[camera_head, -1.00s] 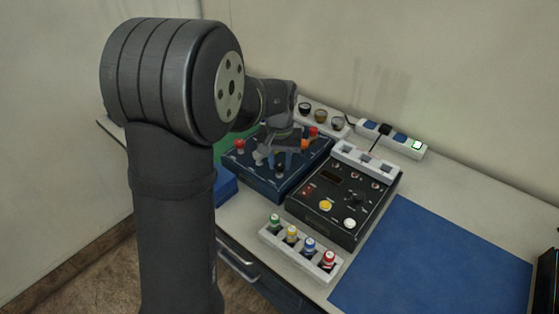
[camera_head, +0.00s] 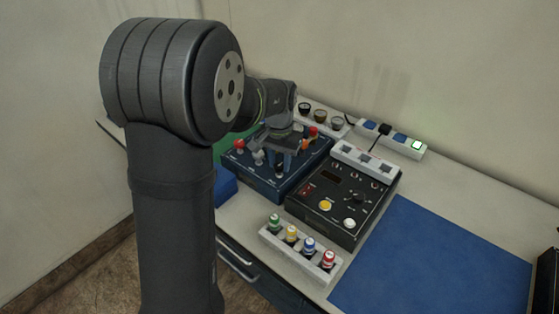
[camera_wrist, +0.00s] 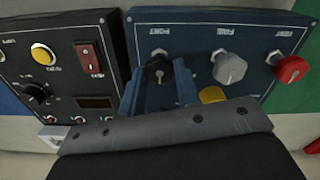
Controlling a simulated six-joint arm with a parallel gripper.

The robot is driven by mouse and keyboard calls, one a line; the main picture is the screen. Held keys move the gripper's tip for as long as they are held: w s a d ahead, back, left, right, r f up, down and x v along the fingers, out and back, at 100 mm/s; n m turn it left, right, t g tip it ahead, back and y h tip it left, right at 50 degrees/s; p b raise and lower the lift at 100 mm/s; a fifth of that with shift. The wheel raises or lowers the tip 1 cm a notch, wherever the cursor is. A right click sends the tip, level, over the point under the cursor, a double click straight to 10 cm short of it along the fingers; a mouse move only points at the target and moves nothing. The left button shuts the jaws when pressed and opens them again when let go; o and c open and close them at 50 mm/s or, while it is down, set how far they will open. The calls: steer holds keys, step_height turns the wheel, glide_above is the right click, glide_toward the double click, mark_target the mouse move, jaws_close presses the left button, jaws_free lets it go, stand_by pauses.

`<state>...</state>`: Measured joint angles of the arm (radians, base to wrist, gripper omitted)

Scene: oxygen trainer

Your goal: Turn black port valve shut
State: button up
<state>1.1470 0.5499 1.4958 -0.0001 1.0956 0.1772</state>
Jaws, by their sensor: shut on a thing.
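The blue valve panel (camera_head: 265,183) lies on the bench with several coloured knobs. In the wrist view, the black valve knob (camera_wrist: 157,68) sits under the PORT label on the blue panel (camera_wrist: 200,48). My gripper (camera_wrist: 160,78) has one finger on each side of this knob and is shut on it. In the head view my gripper (camera_head: 281,160) reaches down onto the panel and largely hides the black knob.
A grey knob (camera_wrist: 229,68), a red knob (camera_wrist: 292,69) and a yellow knob (camera_wrist: 212,95) are close by. A black control box (camera_head: 322,216) stands beside the panel. A rack of coloured-cap bottles (camera_head: 300,252) is in front. The blue mat (camera_head: 430,262) is clear.

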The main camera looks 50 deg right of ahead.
mark_target(279, 165)
steer(key=o, duration=1)
step_height(279, 165, up, 17)
steer(key=shift+r, duration=0.2)
step_height(279, 165, down, 17)
steer(key=shift+f, duration=0.2)
stand_by(0.6)
